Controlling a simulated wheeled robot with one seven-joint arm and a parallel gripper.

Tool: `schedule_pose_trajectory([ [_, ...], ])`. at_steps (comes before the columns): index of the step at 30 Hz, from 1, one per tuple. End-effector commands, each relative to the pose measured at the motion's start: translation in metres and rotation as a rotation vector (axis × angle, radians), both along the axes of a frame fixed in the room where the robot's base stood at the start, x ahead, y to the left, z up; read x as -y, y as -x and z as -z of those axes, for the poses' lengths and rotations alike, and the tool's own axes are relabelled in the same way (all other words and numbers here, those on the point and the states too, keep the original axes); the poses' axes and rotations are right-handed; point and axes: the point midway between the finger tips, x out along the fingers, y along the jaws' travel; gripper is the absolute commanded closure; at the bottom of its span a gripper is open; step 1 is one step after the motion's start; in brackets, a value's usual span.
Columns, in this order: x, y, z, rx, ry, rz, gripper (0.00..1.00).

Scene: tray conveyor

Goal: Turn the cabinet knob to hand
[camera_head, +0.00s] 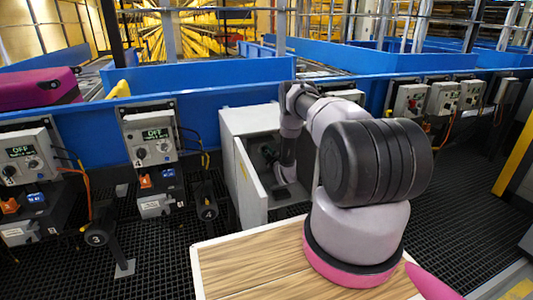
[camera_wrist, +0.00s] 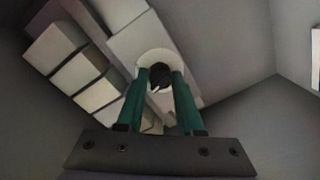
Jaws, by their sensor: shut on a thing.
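The light grey cabinet (camera_head: 252,119) stands against the blue conveyor side, with its door (camera_head: 249,184) swung open. My arm reaches into it. My gripper is partly hidden in the dark interior in the head view (camera_head: 268,153). In the wrist view my gripper (camera_wrist: 160,76) has its two green fingers on either side of a black knob (camera_wrist: 159,79) and is shut on it. A white pointer mark shows on the knob. The knob sits on a round white dial plate (camera_wrist: 154,57) on a pale panel. The head view does not show the knob.
Pale box-shaped modules (camera_wrist: 80,72) stand in rows left of the dial. Grey cabinet walls (camera_wrist: 235,55) close in on the right. Control boxes (camera_head: 149,141) line the blue conveyor frame (camera_head: 200,118). A wooden tabletop (camera_head: 255,266) lies before my arm.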

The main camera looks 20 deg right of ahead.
Motion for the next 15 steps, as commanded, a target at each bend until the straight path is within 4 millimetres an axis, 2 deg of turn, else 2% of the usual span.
schedule_pose_trajectory([
  [15, -0.0013, 0.0009, 0.0009, -0.002, 0.413, -0.002, 1.0],
])
